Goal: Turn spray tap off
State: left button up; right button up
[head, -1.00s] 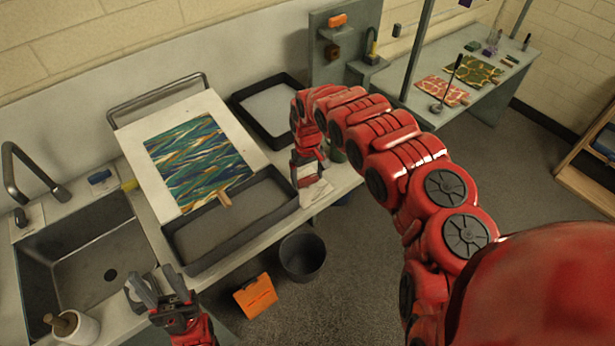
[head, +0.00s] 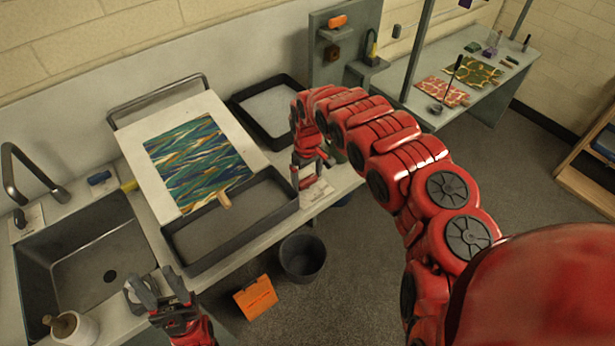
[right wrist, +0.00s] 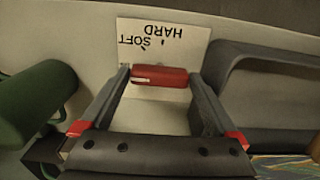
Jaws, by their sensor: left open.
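In the right wrist view, a red bar-shaped handle (right wrist: 160,76) lies crosswise between the fingertips of my right gripper (right wrist: 160,80). Behind it is a white plate (right wrist: 197,38) with the upside-down words SOFT and HARD. The handle's ends meet the inner faces of the fingers in the picture; I cannot tell whether they press on it. In the head view my right gripper (head: 308,172) is over the bench's front edge, right of the near tray, and partly hides this spot. My left gripper (head: 165,290) is open and empty in front of the sink.
A dark tray (head: 283,232) and a board (head: 140,180) with a marbled sheet are left of my right gripper. A dark green cylinder (right wrist: 35,100) is close beside its fingers. The sink (head: 45,250) is far left. A bucket (head: 302,262) and an orange sign (head: 256,297) stand on the floor.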

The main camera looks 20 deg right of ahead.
jog(key=shift+r, duration=0.15)
jog(key=shift+w+r, duration=0.1)
jog(key=shift+r, duration=0.2)
notch_tip(320, 180, up, 4)
jog(key=shift+d+r+b, duration=0.1)
jog(key=shift+b, duration=0.45)
notch_tip(320, 180, up, 5)
jog(key=p, duration=0.3)
notch_tip(320, 180, up, 7)
jog(key=b, duration=0.2)
send_over(308, 178)
jog(key=shift+r, duration=0.15)
